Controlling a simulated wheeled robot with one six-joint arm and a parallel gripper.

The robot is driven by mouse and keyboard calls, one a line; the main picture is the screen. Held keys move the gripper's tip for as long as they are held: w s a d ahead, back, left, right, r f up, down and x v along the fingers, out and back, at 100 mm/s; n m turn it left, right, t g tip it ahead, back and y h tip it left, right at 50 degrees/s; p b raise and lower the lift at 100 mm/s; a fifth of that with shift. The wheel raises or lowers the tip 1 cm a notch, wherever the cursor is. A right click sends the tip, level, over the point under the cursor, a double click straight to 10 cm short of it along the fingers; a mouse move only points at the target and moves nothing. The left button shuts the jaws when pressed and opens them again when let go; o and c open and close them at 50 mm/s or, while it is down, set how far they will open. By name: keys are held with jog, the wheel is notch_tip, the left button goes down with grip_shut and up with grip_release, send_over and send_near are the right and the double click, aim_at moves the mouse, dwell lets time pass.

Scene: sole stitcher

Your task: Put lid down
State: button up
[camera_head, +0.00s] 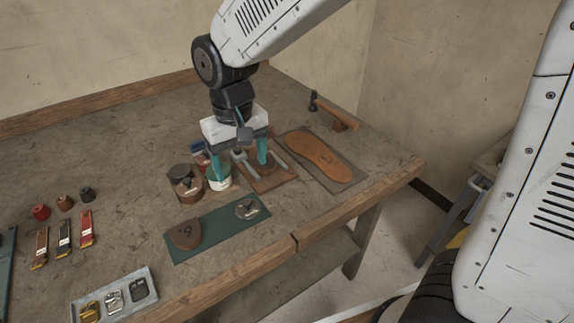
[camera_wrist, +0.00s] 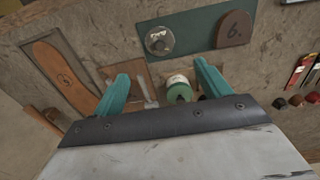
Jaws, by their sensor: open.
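A round silver disc that looks like the lid (camera_head: 247,209) lies flat on the green mat (camera_head: 220,228), beside a brown heel-shaped piece (camera_head: 184,236). The lid also shows in the wrist view (camera_wrist: 160,41). A green and white pot (camera_head: 219,182) stands behind the mat; in the wrist view the pot (camera_wrist: 179,91) is near the right fingertip. My gripper (camera_head: 240,172) is open with teal fingers spread, above the pot and a brown board with metal parts (camera_head: 270,180). Nothing shows held between the fingers. Whether a finger touches the pot is unclear.
Dark and brown round containers (camera_head: 184,185) stand left of the pot. An orange sole (camera_head: 318,157) lies on a board to the right, with a hammer (camera_head: 335,111) behind. Straps (camera_head: 64,235) and a grey buckle tray (camera_head: 115,296) are at left. Bare bench lies between.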

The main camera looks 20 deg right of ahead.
jog(key=s+d+r+m, duration=0.1)
jog(key=s+d+r, duration=0.2)
jog(key=d, duration=0.3)
jog(key=s+d+r+m, duration=0.1)
jog(key=s+d+r, duration=0.3)
jog(key=d, duration=0.2)
jog(key=s+d+r+m+t, duration=0.1)
jog(key=s+d, duration=0.7)
jog(key=s, duration=0.4)
jog(key=shift+s+d, duration=0.3)
jog(key=shift+d, duration=0.05)
